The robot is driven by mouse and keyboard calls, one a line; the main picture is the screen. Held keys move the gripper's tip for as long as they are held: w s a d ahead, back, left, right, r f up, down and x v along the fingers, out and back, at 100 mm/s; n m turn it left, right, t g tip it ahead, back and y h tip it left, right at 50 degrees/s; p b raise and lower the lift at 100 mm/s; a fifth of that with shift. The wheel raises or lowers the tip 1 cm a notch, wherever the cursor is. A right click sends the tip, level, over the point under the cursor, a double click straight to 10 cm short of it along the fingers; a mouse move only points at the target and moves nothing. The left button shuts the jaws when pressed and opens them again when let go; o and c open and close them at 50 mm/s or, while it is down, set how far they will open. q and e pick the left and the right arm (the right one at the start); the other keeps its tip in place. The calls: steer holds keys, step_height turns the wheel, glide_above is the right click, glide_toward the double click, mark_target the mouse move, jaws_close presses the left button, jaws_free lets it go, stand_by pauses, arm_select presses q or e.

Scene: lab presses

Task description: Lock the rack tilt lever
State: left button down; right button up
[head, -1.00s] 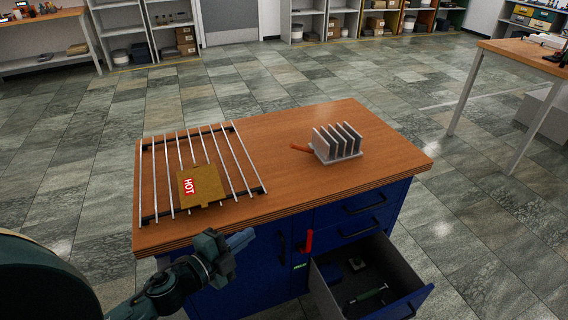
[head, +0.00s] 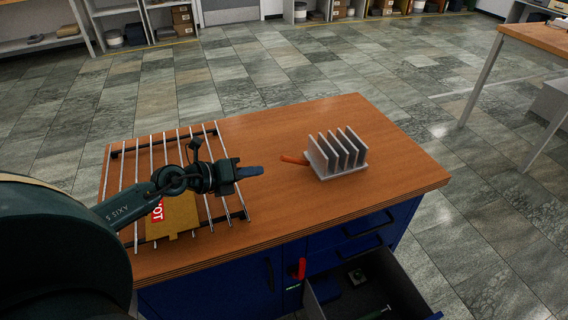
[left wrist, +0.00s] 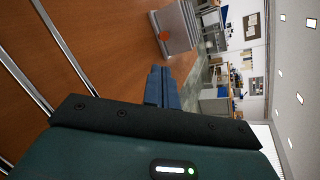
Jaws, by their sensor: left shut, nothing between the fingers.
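A grey finned rack (head: 336,155) stands on the wooden bench top. An orange lever (head: 294,159) sticks out from its left side, lying low and pointing left. In the left wrist view the rack (left wrist: 176,28) is at the top, with the lever's round orange end (left wrist: 164,36) facing the camera. My left gripper (head: 262,170) is shut and empty above the bench, a little left of the lever and apart from it. Its closed fingers (left wrist: 162,88) also show in the left wrist view. My right gripper is not in view.
A barred wire rack (head: 150,150) with a brown plate marked HOT (head: 180,215) lies on the left of the bench, under my left arm. A red handle (head: 299,268) is on the blue cabinet front, beside an open drawer (head: 370,285). The bench's right end is clear.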

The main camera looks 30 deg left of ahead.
arm_select(q)
glide_toward(296, 161)
steer(key=w+d+f, duration=0.2)
steer(key=f, duration=0.1)
steer(key=shift+w, duration=0.3)
steer(key=shift+w+d+f, duration=0.2)
steer(key=shift+w+d, duration=0.05)
steer(key=shift+w, duration=0.1)
steer(key=shift+a+r, duration=0.1)
